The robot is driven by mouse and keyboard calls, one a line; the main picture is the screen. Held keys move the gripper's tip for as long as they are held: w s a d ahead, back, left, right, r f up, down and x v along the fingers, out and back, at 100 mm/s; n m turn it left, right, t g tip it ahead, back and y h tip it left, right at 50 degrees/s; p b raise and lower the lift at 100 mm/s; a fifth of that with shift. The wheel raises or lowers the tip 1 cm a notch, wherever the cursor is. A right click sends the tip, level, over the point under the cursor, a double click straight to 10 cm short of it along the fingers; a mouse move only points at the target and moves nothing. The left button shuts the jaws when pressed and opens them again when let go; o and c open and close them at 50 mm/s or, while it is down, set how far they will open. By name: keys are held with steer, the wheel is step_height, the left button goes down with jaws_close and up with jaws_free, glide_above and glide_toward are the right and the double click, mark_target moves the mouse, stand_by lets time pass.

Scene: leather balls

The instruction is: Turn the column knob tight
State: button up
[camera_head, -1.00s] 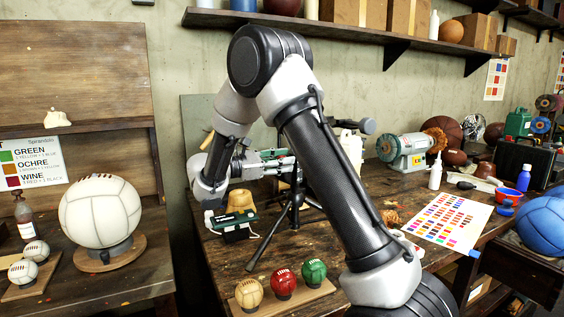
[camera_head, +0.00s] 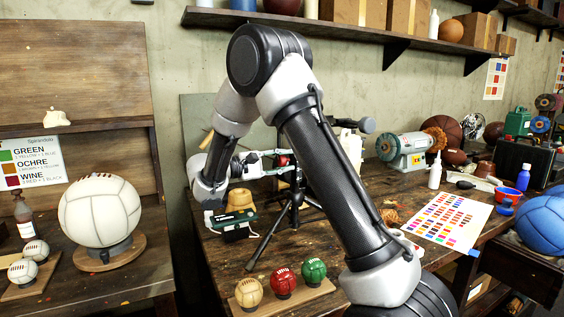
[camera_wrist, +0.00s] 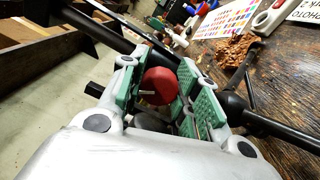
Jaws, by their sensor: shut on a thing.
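The red column knob (camera_wrist: 160,86) sits between the green-padded fingers of my gripper (camera_wrist: 166,92) in the wrist view. In the head view my gripper (camera_head: 276,163) is shut on the same red knob (camera_head: 284,160), beside the column of a black tripod (camera_head: 294,205). The tripod stands on the wooden workbench with its legs spread. In the wrist view black tripod bars (camera_wrist: 290,131) run past the fingers. Part of the knob is hidden by the pads, and my arm covers part of the tripod in the head view.
A green-and-black boxy item (camera_head: 230,222) and a tan form (camera_head: 240,200) lie close left of the tripod. Three small balls on a board (camera_head: 322,288) stand at the front edge. A bench grinder (camera_head: 403,152) and a colour chart (camera_head: 440,221) are to the right.

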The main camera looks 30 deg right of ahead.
steer(key=m, duration=0.6)
steer(key=shift+f, duration=0.15)
stand_by(0.5)
steer(key=o, duration=1)
steer(key=shift+a, duration=0.1)
steer(key=a, duration=1.1)
steer(key=shift+a, duration=0.4)
